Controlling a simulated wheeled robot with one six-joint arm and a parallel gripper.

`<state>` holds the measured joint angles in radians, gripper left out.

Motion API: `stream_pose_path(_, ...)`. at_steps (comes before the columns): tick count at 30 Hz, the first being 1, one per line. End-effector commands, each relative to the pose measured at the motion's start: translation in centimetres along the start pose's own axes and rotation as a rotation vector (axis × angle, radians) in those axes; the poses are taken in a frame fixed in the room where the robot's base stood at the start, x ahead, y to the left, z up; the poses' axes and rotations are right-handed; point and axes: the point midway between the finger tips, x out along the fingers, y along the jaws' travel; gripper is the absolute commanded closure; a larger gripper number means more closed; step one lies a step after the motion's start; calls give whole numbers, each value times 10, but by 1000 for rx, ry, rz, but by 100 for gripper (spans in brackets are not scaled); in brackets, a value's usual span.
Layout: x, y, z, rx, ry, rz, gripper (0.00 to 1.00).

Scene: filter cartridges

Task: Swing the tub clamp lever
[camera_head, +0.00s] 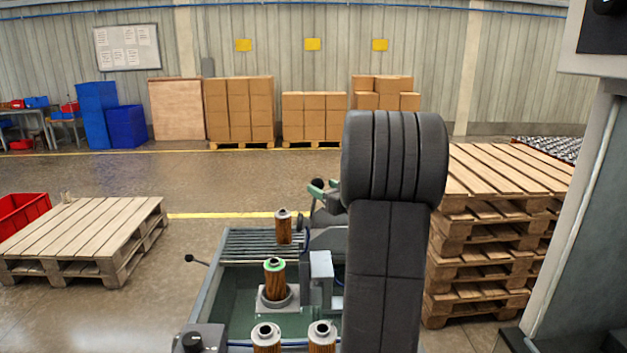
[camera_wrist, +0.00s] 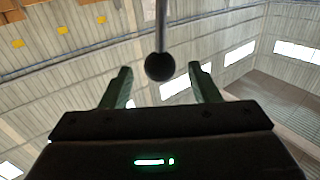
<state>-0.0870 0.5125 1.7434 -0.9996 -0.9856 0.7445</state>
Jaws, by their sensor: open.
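A lever with a black ball knob (camera_wrist: 159,67) on a thin metal rod shows in the wrist view. The knob appears between the two green fingers of my gripper (camera_wrist: 160,80), with a gap on each side, and I cannot tell its depth between them. In the head view my gripper (camera_head: 324,189) is behind the tub (camera_head: 232,296), partly hidden by my dark arm, and a dark knob (camera_head: 318,184) shows at its fingers. The green tub stands in front of me. A second black-knobbed lever (camera_head: 190,259) sticks out on the tub's left side.
A filter with a green top (camera_head: 275,280) stands in a holder in the tub. Another filter (camera_head: 284,227) stands by the slatted rack (camera_head: 262,243), and two more are at the front. Stacked pallets (camera_head: 500,230) stand right; a low pallet (camera_head: 85,235) lies left.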

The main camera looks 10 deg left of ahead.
Motion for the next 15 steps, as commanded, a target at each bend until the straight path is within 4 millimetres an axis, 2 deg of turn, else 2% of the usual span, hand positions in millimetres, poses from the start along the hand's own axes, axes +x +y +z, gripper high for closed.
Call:
stream_pose_path(1,12,-1,-2,1,1,-3,44)
stream_pose_path(6,39,0,-1,2,0,-1,44)
stream_pose_path(10,51,0,-1,1,0,-1,44)
stream_pose_path(15,56,0,0,1,1,0,44)
